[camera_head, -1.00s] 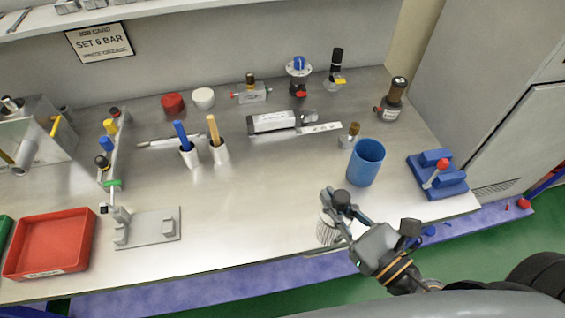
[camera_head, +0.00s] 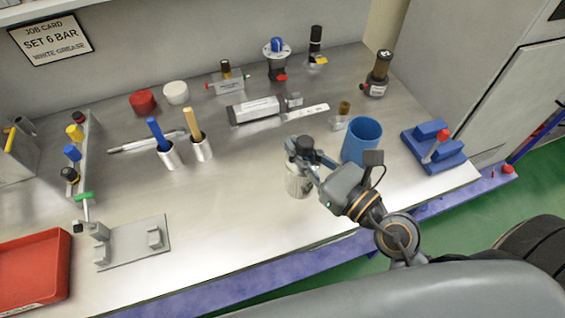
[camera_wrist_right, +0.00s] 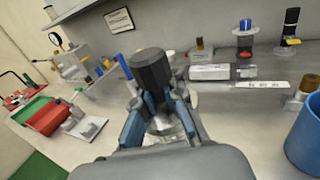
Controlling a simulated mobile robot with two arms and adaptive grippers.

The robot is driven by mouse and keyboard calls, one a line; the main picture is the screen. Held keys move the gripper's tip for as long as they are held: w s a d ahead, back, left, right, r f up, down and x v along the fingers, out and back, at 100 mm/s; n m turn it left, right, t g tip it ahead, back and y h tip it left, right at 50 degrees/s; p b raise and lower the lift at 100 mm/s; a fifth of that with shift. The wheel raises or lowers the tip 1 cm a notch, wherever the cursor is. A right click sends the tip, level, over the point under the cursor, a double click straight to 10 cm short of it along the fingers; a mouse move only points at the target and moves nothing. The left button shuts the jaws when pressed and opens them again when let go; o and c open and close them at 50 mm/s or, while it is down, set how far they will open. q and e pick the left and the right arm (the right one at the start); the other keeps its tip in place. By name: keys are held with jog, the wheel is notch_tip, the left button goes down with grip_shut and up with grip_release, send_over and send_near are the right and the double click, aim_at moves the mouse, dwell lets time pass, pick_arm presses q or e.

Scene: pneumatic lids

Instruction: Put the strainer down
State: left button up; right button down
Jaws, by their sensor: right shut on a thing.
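The strainer (camera_head: 299,184) is an upright, pale, ribbed or mesh cylinder with a black round top. It is over the bench top (camera_head: 225,225), left of and nearer than the blue cup. My right gripper (camera_head: 306,160) is shut on it, just below the black top. In the right wrist view the black top (camera_wrist_right: 151,68) stands up between the fingers (camera_wrist_right: 160,112), which hide much of the body. I cannot tell whether its base touches the bench. My left gripper is not in view.
A blue cup (camera_head: 362,142) and a blue fixture with a red knob (camera_head: 434,147) stand to the right. A grey bracket plate (camera_head: 133,243) and red tray (camera_head: 32,275) lie farther left. Bench between is clear.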

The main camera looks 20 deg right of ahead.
pick_arm(q)
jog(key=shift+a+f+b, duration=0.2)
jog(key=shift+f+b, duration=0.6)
jog(key=shift+b, duration=0.1)
pick_arm(e)
jog(key=w+f, duration=0.6)
jog(key=f, duration=0.3)
jog(key=shift+w+a+f, duration=0.2)
jog(key=shift+a+f, duration=0.1)
jog(key=shift+a, duration=0.1)
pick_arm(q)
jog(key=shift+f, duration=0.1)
pick_arm(e)
jog(key=shift+f, duration=0.1)
jog(key=shift+f, duration=0.15)
jog(key=c, duration=1.4)
grip_release()
jog(key=shift+c, duration=0.2)
